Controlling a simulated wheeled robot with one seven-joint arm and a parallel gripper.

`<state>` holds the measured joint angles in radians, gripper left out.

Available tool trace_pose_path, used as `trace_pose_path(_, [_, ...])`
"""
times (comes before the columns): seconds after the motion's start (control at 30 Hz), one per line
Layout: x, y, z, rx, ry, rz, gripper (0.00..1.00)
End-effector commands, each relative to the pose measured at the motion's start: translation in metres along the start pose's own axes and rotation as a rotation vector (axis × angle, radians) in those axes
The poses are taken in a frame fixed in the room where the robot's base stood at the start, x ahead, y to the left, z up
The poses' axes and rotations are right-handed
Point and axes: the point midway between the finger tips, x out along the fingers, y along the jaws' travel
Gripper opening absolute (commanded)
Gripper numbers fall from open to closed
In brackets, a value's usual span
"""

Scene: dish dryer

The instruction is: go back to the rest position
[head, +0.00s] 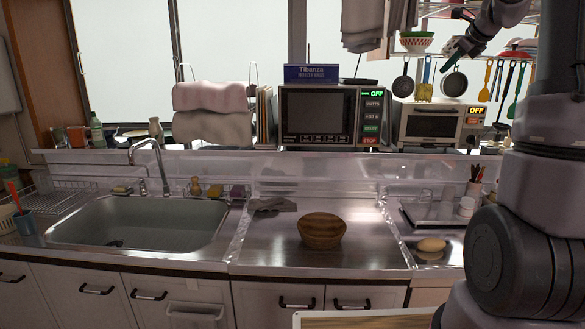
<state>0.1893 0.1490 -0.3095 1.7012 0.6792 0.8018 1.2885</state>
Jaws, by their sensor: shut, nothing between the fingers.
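My gripper (449,50) is at the upper right in the head view, raised high in front of the hanging shelf and the window. Its fingers point down and to the left, and it appears shut with nothing held. It is small and dark here, so the fingertips are hard to make out. My arm runs up the right side of the view and hides part of the shelf and counter there.
A wooden bowl (322,231) stands on the steel counter (275,247), right of the sink (140,222). A bread-like item (431,245) lies farther right. A microwave (319,114) and toaster oven (437,124) stand on the ledge. Utensils hang below the shelf.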

Motion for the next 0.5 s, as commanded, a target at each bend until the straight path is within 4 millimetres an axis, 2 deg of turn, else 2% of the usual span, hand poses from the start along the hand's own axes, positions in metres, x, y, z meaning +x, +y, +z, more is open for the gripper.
trace_pose_path(0.03, [-0.017,0.023,0.008,-0.094,-0.008,0.023,0.0])
trace_pose_path(0.13, [-0.05,0.076,0.016,-0.341,-0.021,0.078,0.0])
trace_pose_path(0.27, [-0.093,0.153,0.014,-0.715,-0.041,0.15,0.0])
trace_pose_path(0.3, [-0.106,0.177,0.011,-0.834,-0.05,0.17,0.0])
trace_pose_path(0.37, [-0.125,0.211,0.002,-1.013,-0.061,0.199,0.0])
trace_pose_path(0.5, [-0.164,0.283,-0.029,-1.434,-0.086,0.253,0.0])
